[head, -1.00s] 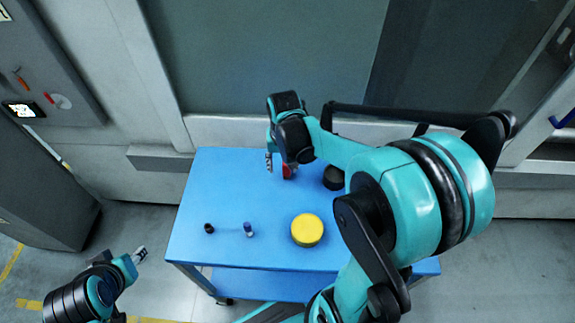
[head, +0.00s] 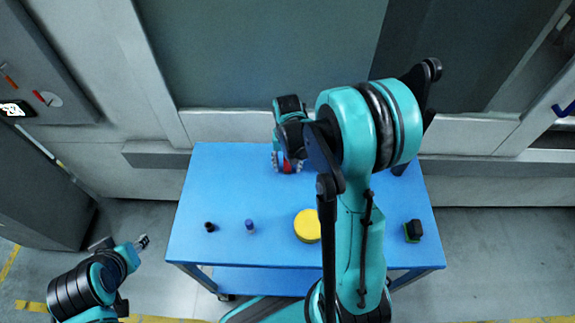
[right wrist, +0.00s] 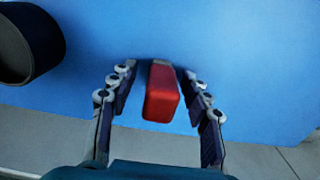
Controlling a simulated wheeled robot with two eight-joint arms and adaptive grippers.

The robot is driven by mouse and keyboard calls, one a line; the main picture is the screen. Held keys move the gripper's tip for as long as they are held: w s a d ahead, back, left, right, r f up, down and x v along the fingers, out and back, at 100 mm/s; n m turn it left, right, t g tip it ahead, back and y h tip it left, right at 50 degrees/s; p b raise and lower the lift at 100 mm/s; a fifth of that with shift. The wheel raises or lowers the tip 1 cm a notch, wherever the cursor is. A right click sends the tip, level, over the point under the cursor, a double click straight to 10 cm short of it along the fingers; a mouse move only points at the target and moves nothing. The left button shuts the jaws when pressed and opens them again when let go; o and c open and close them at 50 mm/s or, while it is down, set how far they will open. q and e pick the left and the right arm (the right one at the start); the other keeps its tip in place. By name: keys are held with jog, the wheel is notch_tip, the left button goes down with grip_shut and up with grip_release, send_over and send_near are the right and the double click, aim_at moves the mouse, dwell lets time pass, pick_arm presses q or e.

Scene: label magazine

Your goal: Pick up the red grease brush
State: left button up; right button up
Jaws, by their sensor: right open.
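The red grease brush (head: 287,166) is at the back of the blue table (head: 190,232), partly hidden by my right gripper. In the right wrist view, its red block-shaped body (right wrist: 161,95) lies between the two fingers, with a gap on each side. My right gripper (head: 288,164) is open and straddles the brush; it also shows in the right wrist view (right wrist: 160,110). My left gripper (head: 142,242) is off the table's left side, away from the brush; its jaw opening is too small to judge.
A yellow round tin (head: 307,226), a small blue-topped bottle (head: 249,227) and a small black cylinder (head: 209,227) stand along the table's front. A black and green block (head: 413,231) is at the front right. A dark round thing (right wrist: 25,45) is near the brush.

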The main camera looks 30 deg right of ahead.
jog(key=shift+r, duration=0.1)
grip_shut()
jog(key=shift+r, duration=0.35)
notch_tip(320, 180, up, 4)
jog(key=shift+p, duration=1.05)
jog(key=s+d+r+p, duration=0.2)
jog(key=d+r, duration=0.4)
jog(key=d, duration=0.5)
jog(key=shift+s+r, duration=0.15)
jog(key=shift+s, duration=0.65)
